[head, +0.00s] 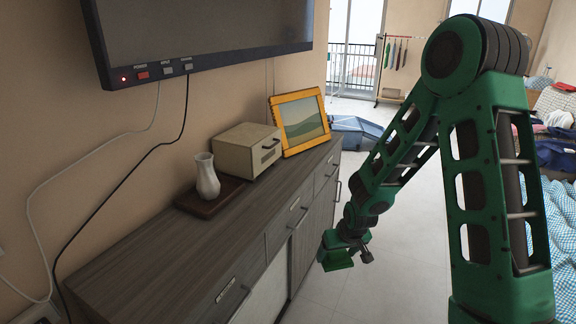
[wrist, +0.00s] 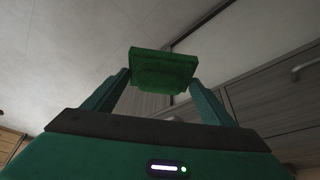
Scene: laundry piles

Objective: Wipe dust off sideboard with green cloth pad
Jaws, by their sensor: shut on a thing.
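The sideboard (head: 150,266) is long and dark wood-topped, along the left wall, with drawers and handles on its front. My gripper (head: 340,246) hangs in front of the sideboard, to the right of its drawer side and lower than its top. It is shut on the green cloth pad (head: 338,260). In the wrist view the pad (wrist: 163,68) sits between the two fingers of my gripper (wrist: 165,95), apart from the sideboard front (wrist: 245,110). I cannot make out dust on the top.
On the sideboard stand a white vase (head: 207,176) on a dark tray (head: 222,190), a beige box (head: 246,152) and a yellow-framed picture (head: 301,119). A TV (head: 200,32) hangs above, with cables. The sideboard's near top is bare. Floor (head: 385,275) is clear beside it.

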